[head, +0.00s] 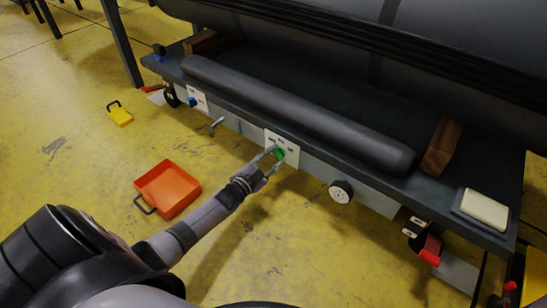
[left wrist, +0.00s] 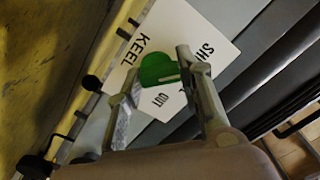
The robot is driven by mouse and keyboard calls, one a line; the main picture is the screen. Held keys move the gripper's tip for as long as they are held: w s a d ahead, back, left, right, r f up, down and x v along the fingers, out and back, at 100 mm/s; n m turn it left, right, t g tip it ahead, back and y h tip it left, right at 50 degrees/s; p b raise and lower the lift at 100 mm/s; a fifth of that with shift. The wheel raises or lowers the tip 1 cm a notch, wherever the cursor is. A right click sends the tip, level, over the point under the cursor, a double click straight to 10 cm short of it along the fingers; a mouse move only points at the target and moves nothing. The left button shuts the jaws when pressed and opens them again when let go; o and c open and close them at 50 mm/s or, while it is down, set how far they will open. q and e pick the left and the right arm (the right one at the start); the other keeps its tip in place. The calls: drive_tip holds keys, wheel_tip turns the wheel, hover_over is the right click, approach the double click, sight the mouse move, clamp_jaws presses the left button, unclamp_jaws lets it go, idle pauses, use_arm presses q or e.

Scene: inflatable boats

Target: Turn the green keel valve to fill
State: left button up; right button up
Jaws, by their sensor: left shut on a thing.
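The green keel valve (head: 280,154) is a round knob on a white label plate (head: 291,146) on the front face of the bench. In the left wrist view the valve (left wrist: 157,68) has a pale line on it, and the plate (left wrist: 212,38) reads "KEEL", "OUT" and a word starting "SH". Other lettering is hidden by my fingers. My left gripper (head: 272,155) reaches up to the plate and is shut on the valve, one finger on each side. It also shows in the left wrist view (left wrist: 160,72). My right gripper is in neither view.
A round gauge (head: 341,191) sits to the right of the plate, and a metal lever (head: 216,126) and blue knob (head: 193,102) to its left. A grey tube (head: 300,115) lies on the bench. An orange tray (head: 167,187) and a yellow box (head: 120,116) are on the floor.

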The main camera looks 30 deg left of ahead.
use_arm(q)
drive_tip(key=shift+r+m, duration=0.1)
drive_tip(key=shift+m, duration=0.2)
drive_tip(key=shift+m+p, duration=0.35)
drive_tip(key=shift+m, duration=0.25)
drive_tip(key=m, duration=0.2)
drive_tip(key=shift+d+m, duration=0.1)
drive_tip(key=shift+m, duration=0.2)
drive_tip(key=m, duration=0.5)
drive_tip(key=shift+m, duration=0.3)
drive_tip(key=shift+d, duration=0.1)
drive_tip(key=o, duration=1.1)
drive_tip(key=shift+w, duration=0.1)
drive_tip(key=shift+o, duration=0.3)
